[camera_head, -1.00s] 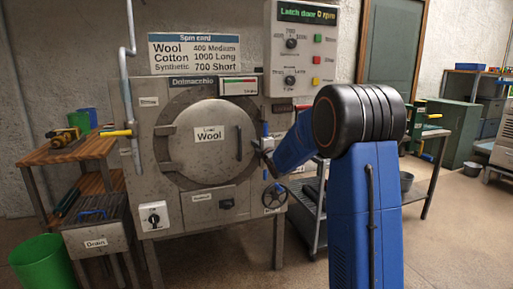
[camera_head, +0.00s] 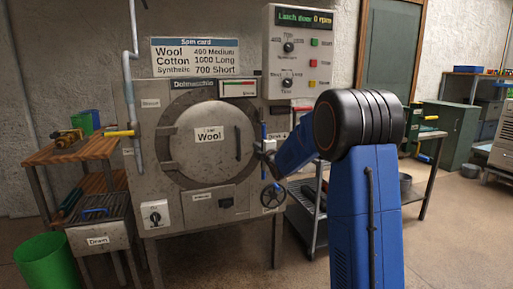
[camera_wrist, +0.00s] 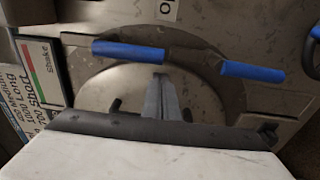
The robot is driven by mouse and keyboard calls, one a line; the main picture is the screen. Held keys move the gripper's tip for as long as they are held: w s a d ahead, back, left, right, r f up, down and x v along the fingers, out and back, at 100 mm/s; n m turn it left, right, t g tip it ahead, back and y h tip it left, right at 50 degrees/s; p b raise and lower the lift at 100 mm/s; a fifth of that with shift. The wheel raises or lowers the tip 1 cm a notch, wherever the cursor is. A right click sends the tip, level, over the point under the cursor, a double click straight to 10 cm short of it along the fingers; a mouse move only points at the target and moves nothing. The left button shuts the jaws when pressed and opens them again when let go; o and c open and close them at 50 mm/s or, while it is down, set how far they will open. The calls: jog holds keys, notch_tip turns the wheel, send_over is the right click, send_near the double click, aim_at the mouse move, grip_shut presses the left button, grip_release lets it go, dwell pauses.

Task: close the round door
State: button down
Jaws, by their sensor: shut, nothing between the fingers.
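The round door (camera_head: 207,158) is a grey disc with a "Load Wool" label, a dark bar handle at its right and hinge arms at its left. It sits at the machine's round opening; I cannot tell whether it is fully flush. My gripper (camera_head: 262,147) is at the door's right rim, shut and empty. In the wrist view, my gripper (camera_wrist: 160,82) points at the pale door face (camera_wrist: 120,85), its tips close to or touching the rim. Two blue grips, one left (camera_wrist: 128,50) and one right (camera_wrist: 252,72), lie beyond the tips.
The control box (camera_head: 299,50) reads "Latch door 0 rpm". A handwheel (camera_head: 272,196) is below my gripper. A wooden side table (camera_head: 75,152) and green bin (camera_head: 45,262) stand left; a metal cart (camera_head: 310,205) stands right. The floor in front is partly clear.

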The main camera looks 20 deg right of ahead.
jog(key=s+d, duration=0.1)
jog(key=s, duration=1)
jog(key=s+a+f+m+g, duration=0.4)
jog(key=s+a+m, duration=0.1)
jog(key=s, duration=1.2)
jog(key=s+a+f+m+g, duration=0.4)
jog(key=s+m, duration=0.3)
jog(key=s, duration=1.1)
jog(key=s+a+f+m+g, duration=0.5)
jog(key=s+m, duration=0.1)
jog(key=s, duration=1.2)
jog(key=shift+a, duration=0.3)
jog(key=shift+w, duration=0.1)
